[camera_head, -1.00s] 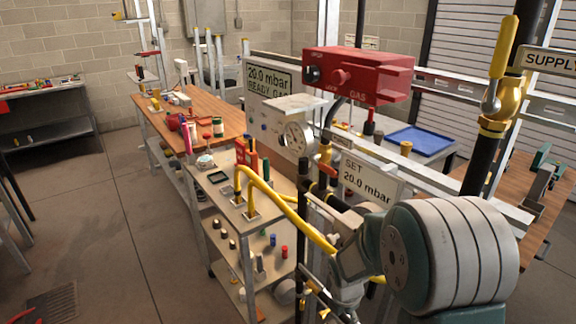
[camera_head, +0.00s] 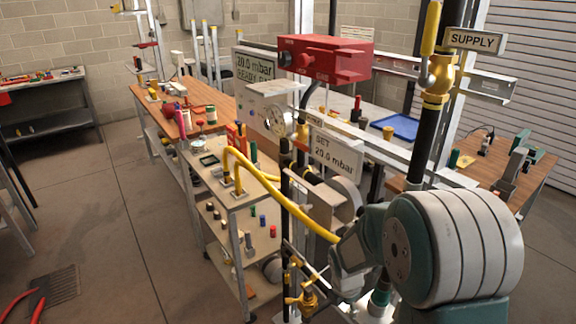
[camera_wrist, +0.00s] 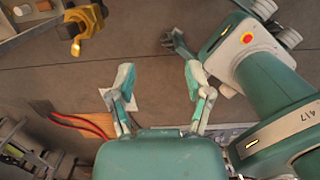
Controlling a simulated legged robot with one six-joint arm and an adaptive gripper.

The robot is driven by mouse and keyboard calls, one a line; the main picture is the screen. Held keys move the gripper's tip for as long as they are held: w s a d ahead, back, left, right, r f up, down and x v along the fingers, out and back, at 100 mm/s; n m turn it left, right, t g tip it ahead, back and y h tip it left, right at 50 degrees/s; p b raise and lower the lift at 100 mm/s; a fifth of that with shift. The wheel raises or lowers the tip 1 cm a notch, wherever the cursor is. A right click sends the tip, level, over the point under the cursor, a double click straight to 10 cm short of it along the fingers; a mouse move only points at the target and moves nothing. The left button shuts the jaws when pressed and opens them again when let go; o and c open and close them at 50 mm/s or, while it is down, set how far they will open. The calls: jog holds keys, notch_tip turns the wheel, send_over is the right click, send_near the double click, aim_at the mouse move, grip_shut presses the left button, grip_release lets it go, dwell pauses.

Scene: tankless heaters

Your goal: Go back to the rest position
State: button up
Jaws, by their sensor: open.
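My gripper (camera_wrist: 158,88) shows in the wrist view with its two teal-and-grey fingers spread apart. It is open, and nothing is between the fingers but the grey floor. In the head view my arm's large grey-and-teal joint (camera_head: 455,245) fills the lower right. The gripper's fingers cannot be made out there.
A yellow gas hose (camera_head: 290,205) runs from the shelf cart (camera_head: 243,201) towards my arm. A red gas box (camera_head: 325,57) and a black pipe with a yellow-handled brass valve (camera_head: 437,80) stand close by. Open floor (camera_head: 90,215) lies on the left.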

jog(key=s+d+r+m+t, duration=0.1)
jog(key=s+r+m, duration=0.3)
jog(key=r+m, duration=0.3)
jog(key=s+r+m+t, duration=0.25)
jog(key=r+m, duration=0.25)
jog(key=r, duration=0.5)
jog(key=s+r+m+t+y, duration=0.1)
jog(key=s+r+m, duration=0.7)
jog(key=s+m, duration=0.4)
jog(key=shift+s+m, duration=0.4)
jog(key=shift+s, duration=0.15)
